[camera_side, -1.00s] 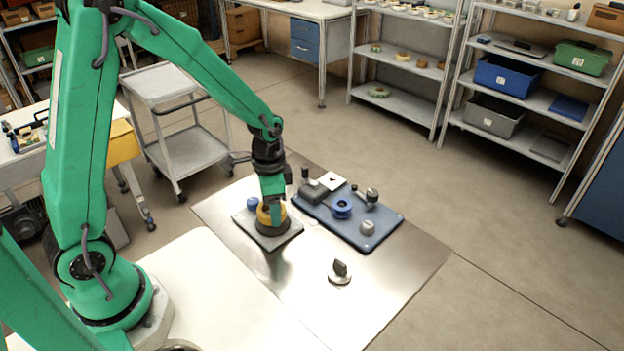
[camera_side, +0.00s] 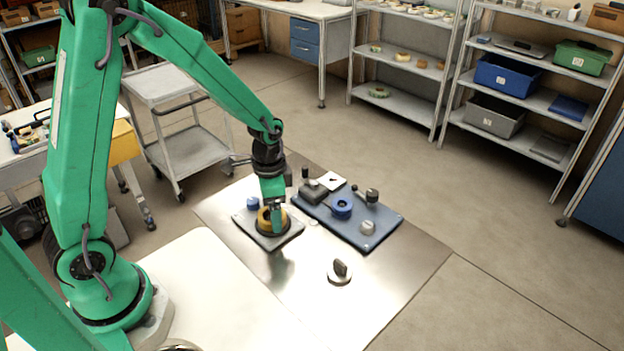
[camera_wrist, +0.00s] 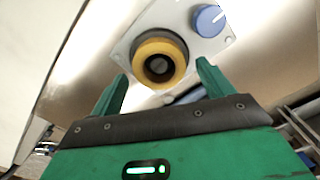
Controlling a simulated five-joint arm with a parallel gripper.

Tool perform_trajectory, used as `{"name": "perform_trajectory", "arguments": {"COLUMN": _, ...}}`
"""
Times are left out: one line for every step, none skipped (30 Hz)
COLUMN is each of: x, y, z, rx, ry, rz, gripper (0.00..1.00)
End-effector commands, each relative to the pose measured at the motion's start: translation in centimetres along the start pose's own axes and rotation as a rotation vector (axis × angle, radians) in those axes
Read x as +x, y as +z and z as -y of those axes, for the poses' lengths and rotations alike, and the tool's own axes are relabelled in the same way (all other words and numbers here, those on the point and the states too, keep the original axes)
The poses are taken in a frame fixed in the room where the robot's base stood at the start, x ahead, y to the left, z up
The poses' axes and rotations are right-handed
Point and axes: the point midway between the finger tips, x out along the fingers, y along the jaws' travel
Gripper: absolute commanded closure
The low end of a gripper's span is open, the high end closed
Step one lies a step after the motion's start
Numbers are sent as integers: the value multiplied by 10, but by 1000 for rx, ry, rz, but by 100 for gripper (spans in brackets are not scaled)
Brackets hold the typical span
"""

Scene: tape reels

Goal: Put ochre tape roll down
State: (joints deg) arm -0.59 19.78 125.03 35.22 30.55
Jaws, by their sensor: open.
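The ochre tape roll (camera_side: 264,218) is on the small grey plate (camera_side: 247,229), below my gripper (camera_side: 272,229). In the wrist view the roll (camera_wrist: 179,65) appears as a yellow ring around a dark round centre. A darker ring shows behind its upper edge. My gripper (camera_wrist: 160,88) is open, with one green finger at the lower left of the roll and the other at its lower right. A gap shows between the roll and both fingertips in that view. In the side view my gripper partly hides the roll.
A blue knob (camera_wrist: 208,20) stands beside the roll on the plate. A blue board (camera_side: 378,234) to the right carries a blue reel (camera_side: 341,208) and several small fittings. A dark upright piece on a round base (camera_side: 339,272) stands in front.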

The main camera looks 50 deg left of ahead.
Motion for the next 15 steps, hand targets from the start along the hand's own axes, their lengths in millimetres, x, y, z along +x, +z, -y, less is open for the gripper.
{"name": "perform_trajectory", "arguments": {"x": -2, "y": 0, "z": 0, "rx": 0, "ry": -1, "rz": -2, "gripper": 20}}
{"name": "perform_trajectory", "arguments": {"x": -4, "y": 0, "z": 0, "rx": 0, "ry": -1, "rz": -2, "gripper": 20}}
{"name": "perform_trajectory", "arguments": {"x": -6, "y": -1, "z": 0, "rx": 0, "ry": -2, "rz": -3, "gripper": 20}}
{"name": "perform_trajectory", "arguments": {"x": -8, "y": -1, "z": 0, "rx": 0, "ry": -2, "rz": -3, "gripper": 20}}
{"name": "perform_trajectory", "arguments": {"x": -10, "y": -1, "z": 0, "rx": 0, "ry": -2, "rz": -3, "gripper": 20}}
{"name": "perform_trajectory", "arguments": {"x": -13, "y": -1, "z": 0, "rx": 0, "ry": -2, "rz": -3, "gripper": 20}}
{"name": "perform_trajectory", "arguments": {"x": -16, "y": -1, "z": 1, "rx": 0, "ry": -2, "rz": -4, "gripper": 20}}
{"name": "perform_trajectory", "arguments": {"x": -20, "y": -1, "z": 1, "rx": 0, "ry": -2, "rz": -4, "gripper": 20}}
{"name": "perform_trajectory", "arguments": {"x": -24, "y": -1, "z": 1, "rx": 0, "ry": -2, "rz": -4, "gripper": 20}}
{"name": "perform_trajectory", "arguments": {"x": -28, "y": -1, "z": 1, "rx": 0, "ry": -3, "rz": -4, "gripper": 20}}
{"name": "perform_trajectory", "arguments": {"x": -32, "y": -1, "z": 0, "rx": 0, "ry": -2, "rz": -4, "gripper": 20}}
{"name": "perform_trajectory", "arguments": {"x": -38, "y": -1, "z": 0, "rx": 0, "ry": -3, "rz": -5, "gripper": 20}}
{"name": "perform_trajectory", "arguments": {"x": -42, "y": -1, "z": 0, "rx": 0, "ry": -3, "rz": -4, "gripper": 20}}
{"name": "perform_trajectory", "arguments": {"x": -47, "y": -1, "z": 1, "rx": 0, "ry": -3, "rz": -4, "gripper": 20}}
{"name": "perform_trajectory", "arguments": {"x": -54, "y": -1, "z": 1, "rx": 0, "ry": -3, "rz": -5, "gripper": 20}}
